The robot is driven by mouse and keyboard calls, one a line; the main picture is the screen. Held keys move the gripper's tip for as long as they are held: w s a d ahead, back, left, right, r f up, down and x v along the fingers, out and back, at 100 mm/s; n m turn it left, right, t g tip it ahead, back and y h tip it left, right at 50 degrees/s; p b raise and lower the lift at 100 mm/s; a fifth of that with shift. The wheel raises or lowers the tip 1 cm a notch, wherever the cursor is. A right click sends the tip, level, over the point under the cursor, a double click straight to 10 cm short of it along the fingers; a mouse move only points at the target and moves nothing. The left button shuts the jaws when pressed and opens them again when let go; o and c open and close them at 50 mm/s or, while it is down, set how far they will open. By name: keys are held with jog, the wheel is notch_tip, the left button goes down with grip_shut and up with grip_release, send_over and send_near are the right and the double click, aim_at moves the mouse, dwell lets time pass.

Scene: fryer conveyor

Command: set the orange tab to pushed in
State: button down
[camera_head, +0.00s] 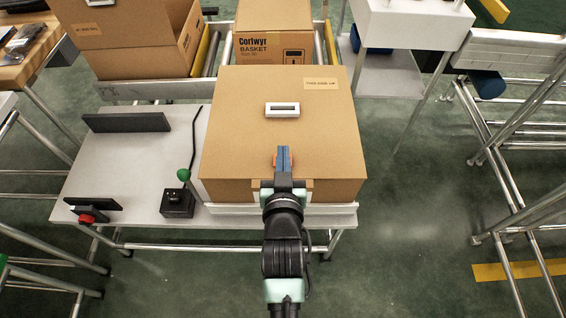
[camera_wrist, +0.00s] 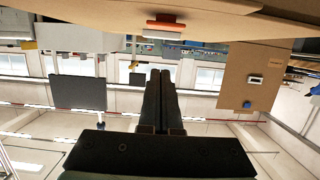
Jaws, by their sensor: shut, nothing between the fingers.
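The orange tab (camera_wrist: 166,22) shows in the wrist view at the top of the picture, next to a white fitting (camera_wrist: 163,34) on a brown cardboard surface. In the head view, small bits of orange (camera_head: 276,160) show beside my fingers, at the front part of the large closed cardboard box (camera_head: 235,130). My gripper (camera_head: 284,150) is shut and empty over that part of the box and hides most of the tab. In the wrist view my gripper's fingers (camera_wrist: 160,73) are together, below the tab in the picture and apparently apart from it. I cannot tell how far the tab sticks out.
A white-framed handle slot (camera_head: 282,109) is on the box top. The box stands on a light table (camera_head: 130,180) with a green-knobbed joystick (camera_head: 178,200) and a red button (camera_head: 88,217) at left. More boxes (camera_head: 273,45) stand behind. Open floor (camera_head: 410,200) lies at right.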

jog(key=shift+w+f+b, duration=0.2)
jog(key=shift+f+b, duration=0.05)
jog(key=shift+f, duration=0.8)
jog(key=shift+w+f+b, duration=0.2)
jog(key=shift+f, duration=0.85)
jog(key=shift+f+b, duration=0.75)
jog(key=shift+f, duration=0.55)
notch_tip(320, 180, up, 5)
jog(key=p, duration=0.3)
jog(key=shift+w+f, duration=0.1)
jog(key=shift+f, duration=0.1)
jog(key=p+v, duration=0.1)
jog(key=v, duration=0.9)
jog(key=shift+r, duration=0.2)
